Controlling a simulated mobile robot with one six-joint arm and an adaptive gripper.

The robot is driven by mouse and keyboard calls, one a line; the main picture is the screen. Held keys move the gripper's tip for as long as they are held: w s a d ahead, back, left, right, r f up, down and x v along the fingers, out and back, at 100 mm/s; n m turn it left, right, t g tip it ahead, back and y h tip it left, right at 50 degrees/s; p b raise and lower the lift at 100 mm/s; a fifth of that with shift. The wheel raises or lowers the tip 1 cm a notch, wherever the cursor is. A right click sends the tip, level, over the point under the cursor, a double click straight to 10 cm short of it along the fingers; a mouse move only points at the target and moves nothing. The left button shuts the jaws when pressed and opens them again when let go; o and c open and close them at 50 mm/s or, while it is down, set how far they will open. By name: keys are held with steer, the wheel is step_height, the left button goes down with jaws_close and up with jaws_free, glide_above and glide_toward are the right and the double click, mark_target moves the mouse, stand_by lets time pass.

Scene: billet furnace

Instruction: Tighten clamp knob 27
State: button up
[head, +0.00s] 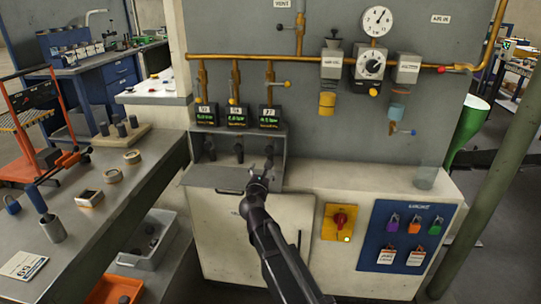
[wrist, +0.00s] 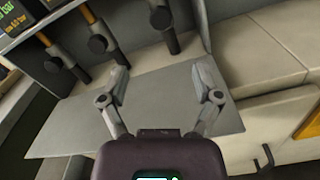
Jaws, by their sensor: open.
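Three dark clamp knobs stand in a row in a grey open box under three small displays. The right display (head: 269,117) carries a label that may read 27, too small to be sure. The right knob (head: 269,154) shows below that display, partly behind my gripper. My gripper (head: 261,174) is open and empty in front of the box, over its flat grey lid (head: 215,178). In the wrist view my gripper's fingers (wrist: 162,82) are spread above the lid, and the right knob (wrist: 160,16) is ahead of them, apart. The middle knob (wrist: 98,43) and left knob (wrist: 53,64) are farther left.
A brass pipe (head: 225,57) with valves runs above the box. A yellow switch plate (head: 342,222) and blue lockout board (head: 408,238) are to the right below. A workbench (head: 105,205) with loose parts stands at left. The white ledge (head: 360,178) right of the box is mostly clear.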

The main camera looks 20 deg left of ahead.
mark_target(269, 151)
stand_by(0.3)
steer(key=x, duration=1.3)
steer(key=shift+w, duration=0.4)
